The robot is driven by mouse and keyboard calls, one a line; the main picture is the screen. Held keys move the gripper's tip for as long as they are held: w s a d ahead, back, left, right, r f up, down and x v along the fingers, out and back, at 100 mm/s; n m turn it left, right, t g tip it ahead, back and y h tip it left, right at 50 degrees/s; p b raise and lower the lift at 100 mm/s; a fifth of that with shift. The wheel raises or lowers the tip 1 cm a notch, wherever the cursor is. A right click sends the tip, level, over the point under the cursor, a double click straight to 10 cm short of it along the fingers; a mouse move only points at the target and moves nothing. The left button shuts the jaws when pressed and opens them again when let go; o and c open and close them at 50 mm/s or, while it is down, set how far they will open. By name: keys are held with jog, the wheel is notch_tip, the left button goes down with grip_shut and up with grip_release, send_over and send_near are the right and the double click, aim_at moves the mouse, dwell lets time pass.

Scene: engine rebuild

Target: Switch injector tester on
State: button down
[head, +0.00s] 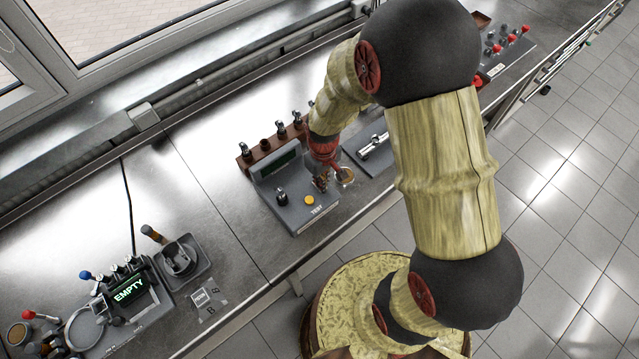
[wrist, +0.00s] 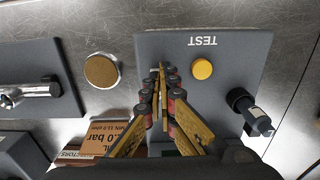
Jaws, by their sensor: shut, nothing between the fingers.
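The injector tester (head: 297,217) is a grey box on the steel bench, marked TEST, with a dark screen (head: 279,164). On it are a round yellow button (head: 309,200) and a black switch or knob (head: 281,196). In the wrist view the tester panel (wrist: 225,50) is upside down, with the yellow button (wrist: 202,69) right of my fingertips and the black switch (wrist: 251,113) farther right. My gripper (head: 322,182) is shut and empty above the tester's right side in the head view. Its fingertips (wrist: 160,75) show apart from both controls. The gripper partly hides the panel.
A brown rack (head: 270,145) holding several injectors stands behind the tester. A grey tray with a metal part (head: 374,146) lies to its right, and a round brass-coloured disc (wrist: 101,70) lies between them. A device reading EMPTY (head: 129,290) stands at left. Bench left of the tester is clear.

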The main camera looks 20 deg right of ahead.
jog(key=shift+r+p, duration=2.5)
jog(key=shift+r, duration=1)
jog(key=shift+s, duration=0.2)
jog(key=s+r+m+t+b, duration=0.3)
jog(key=s+r+t+b, duration=0.2)
jog(key=s+r+b, duration=0.8)
notch_tip(320, 180, up, 2)
jog(key=b, duration=0.4)
jog(key=shift+s+m+t, duration=0.3)
